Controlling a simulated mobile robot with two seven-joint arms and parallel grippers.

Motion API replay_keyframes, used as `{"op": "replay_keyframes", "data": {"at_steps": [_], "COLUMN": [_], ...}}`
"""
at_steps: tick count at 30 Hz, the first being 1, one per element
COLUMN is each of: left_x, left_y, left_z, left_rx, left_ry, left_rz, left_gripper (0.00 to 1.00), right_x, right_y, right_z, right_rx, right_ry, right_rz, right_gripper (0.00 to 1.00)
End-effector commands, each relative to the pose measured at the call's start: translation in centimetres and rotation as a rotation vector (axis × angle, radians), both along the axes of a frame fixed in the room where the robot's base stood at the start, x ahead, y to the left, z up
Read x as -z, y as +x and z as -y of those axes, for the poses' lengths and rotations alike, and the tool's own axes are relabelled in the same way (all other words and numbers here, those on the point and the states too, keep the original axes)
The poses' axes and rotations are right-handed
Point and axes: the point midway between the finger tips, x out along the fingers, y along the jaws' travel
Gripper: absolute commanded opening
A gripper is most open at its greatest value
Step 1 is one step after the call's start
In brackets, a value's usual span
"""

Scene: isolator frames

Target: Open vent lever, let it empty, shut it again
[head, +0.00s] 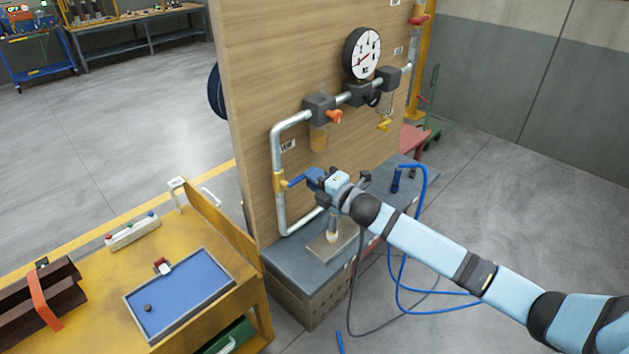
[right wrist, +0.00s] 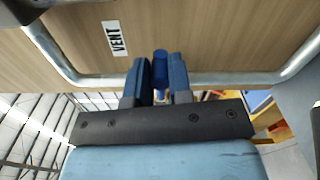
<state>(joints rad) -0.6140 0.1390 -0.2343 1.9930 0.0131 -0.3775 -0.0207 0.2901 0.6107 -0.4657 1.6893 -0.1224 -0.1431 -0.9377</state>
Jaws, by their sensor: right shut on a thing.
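The vent lever (head: 296,183) is a blue handle on a brass-yellow valve (head: 279,181) in the vertical pipe at the board's left. In the head view it points right and slightly up, crosswise to that pipe. My right gripper (head: 314,179) is shut on the lever's outer end. In the right wrist view the blue lever (right wrist: 160,68) stands between the two blue fingers of my right gripper (right wrist: 161,80). A VENT label (right wrist: 115,38) is on the board nearby. The round white gauge (head: 366,51) has a red needle, its reading too small to tell. My left gripper is out of view.
An orange knob (head: 334,116) and a yellow handle (head: 384,123) sit on the upper pipe. A grey bench (head: 285,262) stands below the board. Blue hose (head: 420,312) loops on the floor at right. A yellow cart (head: 100,275) with a blue-lined tray (head: 222,297) is at left.

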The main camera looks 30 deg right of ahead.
Motion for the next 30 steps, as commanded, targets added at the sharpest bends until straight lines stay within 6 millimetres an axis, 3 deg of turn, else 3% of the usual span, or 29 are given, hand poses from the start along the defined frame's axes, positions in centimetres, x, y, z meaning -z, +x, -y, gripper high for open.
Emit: {"op": "replay_keyframes", "data": {"at_steps": [20, 21, 23, 30], "left_x": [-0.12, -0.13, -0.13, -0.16], "left_y": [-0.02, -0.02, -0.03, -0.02], "left_z": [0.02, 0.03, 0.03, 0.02], "left_rx": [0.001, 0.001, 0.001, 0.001], "left_ry": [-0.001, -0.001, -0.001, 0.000], "left_rz": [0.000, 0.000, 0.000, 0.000], "left_gripper": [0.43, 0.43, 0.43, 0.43], "right_x": [0.07, 0.06, 0.00, -0.17], "right_y": [-0.14, -0.14, -0.11, -0.06], "right_z": [-0.19, -0.19, -0.16, -0.05], "right_rx": [-0.003, -0.003, -0.002, 0.000], "right_ry": [-0.056, -0.055, -0.055, -0.054], "right_rz": [0.013, 0.014, 0.014, 0.016], "right_gripper": [0.00, 0.29, 0.43, 0.44]}}
